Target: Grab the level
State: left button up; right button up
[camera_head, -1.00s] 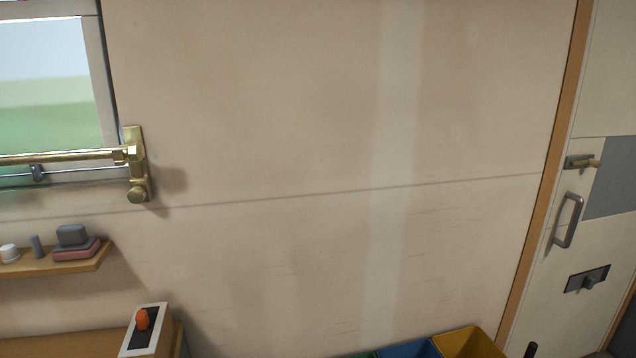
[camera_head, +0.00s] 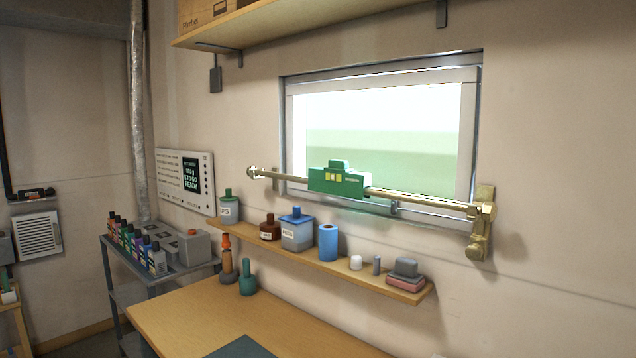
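A green block (camera_head: 338,181) with small yellow patches and a raised green top sits on a brass rod (camera_head: 420,198) in front of the window. It may be the level; I cannot tell for certain, and nothing else in view looks clearly like one. The rod runs across the lower window and ends at a brass bracket (camera_head: 481,222) on the wall. Neither of my grippers is in view.
A wall shelf (camera_head: 338,264) under the window holds jars, a blue cup (camera_head: 328,242) and small blocks. Below it is a wooden table (camera_head: 190,312) with bottles at its back. A metal rack (camera_head: 107,262) with bottles stands left. A high shelf (camera_head: 290,22) overhangs.

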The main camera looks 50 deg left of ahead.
aim_at(336, 179)
jog(key=u, duration=1.5)
jog(key=j+z, duration=0.15)
jog(key=z, duration=0.2)
jog(key=i+j+z, duration=0.1)
jog(key=j+z, duration=0.25)
jog(key=z, duration=0.4)
jog(key=i+j, duration=0.05)
jog(key=j, duration=0.05)
